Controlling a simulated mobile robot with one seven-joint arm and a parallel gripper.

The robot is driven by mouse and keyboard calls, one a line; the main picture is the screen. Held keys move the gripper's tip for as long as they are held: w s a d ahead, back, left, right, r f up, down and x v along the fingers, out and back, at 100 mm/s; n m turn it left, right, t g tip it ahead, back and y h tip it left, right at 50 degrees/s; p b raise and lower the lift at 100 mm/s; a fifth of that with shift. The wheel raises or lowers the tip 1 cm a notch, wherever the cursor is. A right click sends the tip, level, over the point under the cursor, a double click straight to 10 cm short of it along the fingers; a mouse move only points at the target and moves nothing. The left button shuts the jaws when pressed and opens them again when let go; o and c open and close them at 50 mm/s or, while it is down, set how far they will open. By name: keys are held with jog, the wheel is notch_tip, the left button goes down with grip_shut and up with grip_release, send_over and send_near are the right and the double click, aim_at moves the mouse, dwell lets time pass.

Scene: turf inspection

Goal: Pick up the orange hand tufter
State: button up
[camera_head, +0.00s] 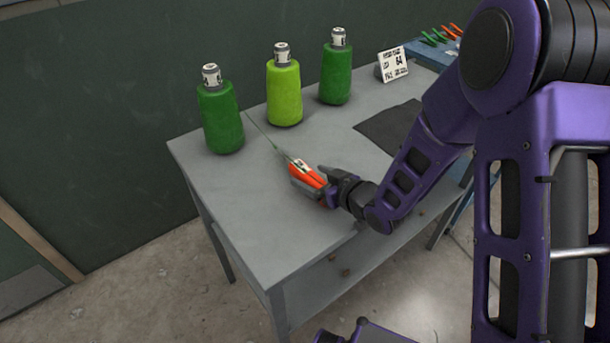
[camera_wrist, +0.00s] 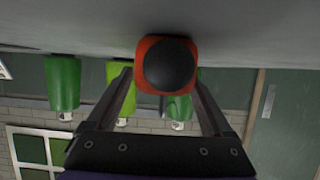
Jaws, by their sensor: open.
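The orange hand tufter (camera_head: 309,175) lies on the grey table (camera_head: 228,195), with a pale label on its body and a thin green-grey needle or strand running from it toward the bottles. My gripper (camera_head: 306,179) is low at the table with its open fingers on either side of the tufter's body. In the wrist view, which appears upside down, the tufter's round black end with an orange rim (camera_wrist: 168,64) sits between the two fingers (camera_wrist: 164,76). Whether either finger touches it cannot be told.
A dark green bottle (camera_head: 221,120), a lime bottle (camera_head: 284,95) and another dark green bottle (camera_head: 336,75) stand along the table's back. A label card (camera_head: 393,64), a dark mat (camera_head: 388,128) and a blue tray (camera_head: 430,53) with green and orange tools lie rightward. The table's left is clear.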

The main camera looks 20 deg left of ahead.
jog(key=shift+c, duration=0.3)
grip_shut()
jog(key=shift+r, duration=0.1)
